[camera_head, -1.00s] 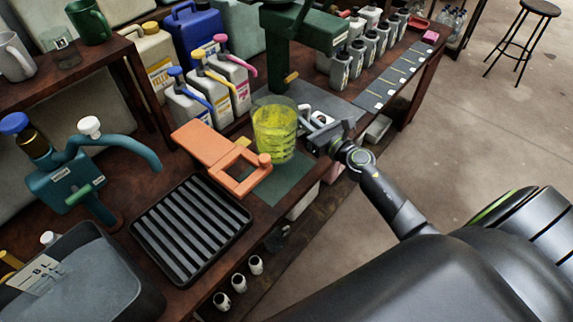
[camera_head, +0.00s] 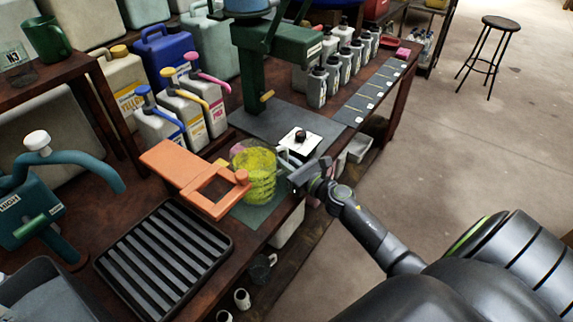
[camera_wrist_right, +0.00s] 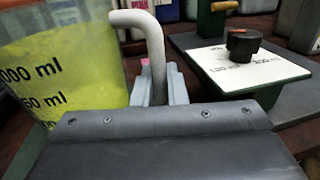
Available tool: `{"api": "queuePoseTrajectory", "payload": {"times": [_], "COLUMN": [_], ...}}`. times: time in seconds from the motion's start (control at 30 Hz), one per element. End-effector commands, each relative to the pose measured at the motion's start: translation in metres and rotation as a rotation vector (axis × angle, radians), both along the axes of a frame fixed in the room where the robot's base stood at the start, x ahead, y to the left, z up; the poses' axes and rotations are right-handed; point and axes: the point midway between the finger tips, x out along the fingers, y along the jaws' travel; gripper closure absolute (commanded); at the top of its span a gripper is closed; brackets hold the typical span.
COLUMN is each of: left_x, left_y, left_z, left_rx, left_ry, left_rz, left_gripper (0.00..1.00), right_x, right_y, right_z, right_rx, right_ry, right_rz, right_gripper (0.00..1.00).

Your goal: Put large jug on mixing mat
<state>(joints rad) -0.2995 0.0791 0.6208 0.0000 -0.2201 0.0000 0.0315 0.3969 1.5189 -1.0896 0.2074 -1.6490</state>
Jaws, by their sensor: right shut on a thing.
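The large jug (camera_head: 254,172) is clear and holds yellow contents. It stands upright over the far part of a small green mat (camera_head: 260,214), just right of the orange frame's end. I cannot tell whether its base touches the mat. In the right wrist view the jug (camera_wrist_right: 60,75) fills the left side, with black ml markings. My right gripper (camera_head: 308,178) is at the jug's right side. It is shut on the jug's pale curved handle (camera_wrist_right: 150,45), which rises between the fingers in the wrist view. My left gripper is not in view.
An orange frame (camera_head: 185,165) lies close left of the jug. A black ribbed tray (camera_head: 165,255) is in front. Behind stand a green stirrer stand (camera_head: 275,55), a white panel with a dark knob (camera_head: 298,141) and pump bottles (camera_head: 207,95).

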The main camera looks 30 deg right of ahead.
Motion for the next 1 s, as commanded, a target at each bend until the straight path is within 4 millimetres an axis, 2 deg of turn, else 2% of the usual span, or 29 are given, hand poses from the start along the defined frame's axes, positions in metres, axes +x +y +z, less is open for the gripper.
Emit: {"api": "queuePoseTrajectory", "payload": {"times": [0.27, 0.3, 0.47, 0.83, 1.0], "left_x": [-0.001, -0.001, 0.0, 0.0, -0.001], "left_y": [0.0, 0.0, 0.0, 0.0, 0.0], "left_z": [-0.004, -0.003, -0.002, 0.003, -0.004], "left_rx": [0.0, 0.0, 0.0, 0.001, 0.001], "left_ry": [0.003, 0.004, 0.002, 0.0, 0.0], "left_rz": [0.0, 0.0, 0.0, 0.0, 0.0], "left_gripper": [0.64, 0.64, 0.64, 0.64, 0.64], "right_x": [0.0, 0.0, 0.0, 0.0, -0.024], "right_y": [0.0, 0.0, 0.0, 0.0, -0.005], "right_z": [-0.002, -0.003, -0.002, 0.003, -0.002], "right_rx": [0.001, -0.001, -0.001, 0.0, -0.002], "right_ry": [-0.002, 0.0, 0.0, 0.0, 0.003], "right_rz": [0.001, 0.0, 0.0, 0.0, 0.0], "right_gripper": [1.0, 0.85, 0.66, 0.66, 0.66]}}
